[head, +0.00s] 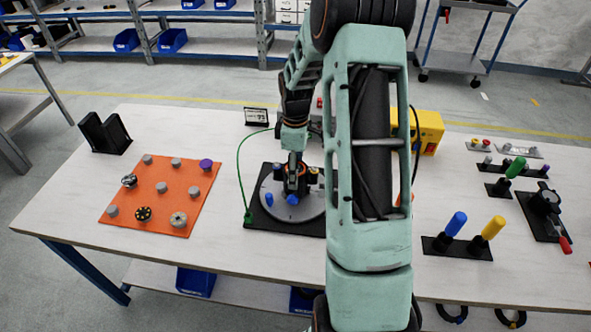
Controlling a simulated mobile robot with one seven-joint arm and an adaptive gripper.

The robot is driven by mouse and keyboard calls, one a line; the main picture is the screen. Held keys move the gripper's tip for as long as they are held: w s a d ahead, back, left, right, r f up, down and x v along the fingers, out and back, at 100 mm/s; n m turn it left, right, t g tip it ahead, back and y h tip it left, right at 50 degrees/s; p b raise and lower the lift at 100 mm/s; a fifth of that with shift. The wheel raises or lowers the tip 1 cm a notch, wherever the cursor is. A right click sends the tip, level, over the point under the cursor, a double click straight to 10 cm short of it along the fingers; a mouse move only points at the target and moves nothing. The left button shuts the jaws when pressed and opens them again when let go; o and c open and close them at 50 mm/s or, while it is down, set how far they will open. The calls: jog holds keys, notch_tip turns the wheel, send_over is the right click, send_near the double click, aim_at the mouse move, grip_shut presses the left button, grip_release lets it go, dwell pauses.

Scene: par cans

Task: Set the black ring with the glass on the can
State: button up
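My gripper (293,183) points down over a round grey plate (314,207) on a black base (262,228). A dark body with a bit of orange (303,168) shows beside its fingers and may be the can; my gripper and arm hide much of it. I cannot tell whether the fingers are open or shut, or whether they hold the black ring. I cannot pick out the black ring with the glass for certain.
Blue knobs (292,200) sit on the grey plate. An orange mat (149,184) with several small parts lies at left. A green cable (238,165) arcs beside the base. Coloured handles (456,223) stand at right, and a yellow box (428,130) stands behind my arm.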

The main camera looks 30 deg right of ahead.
jog(key=shift+o, duration=1.4)
notch_tip(320, 180, up, 12)
jog(key=shift+r, duration=0.1)
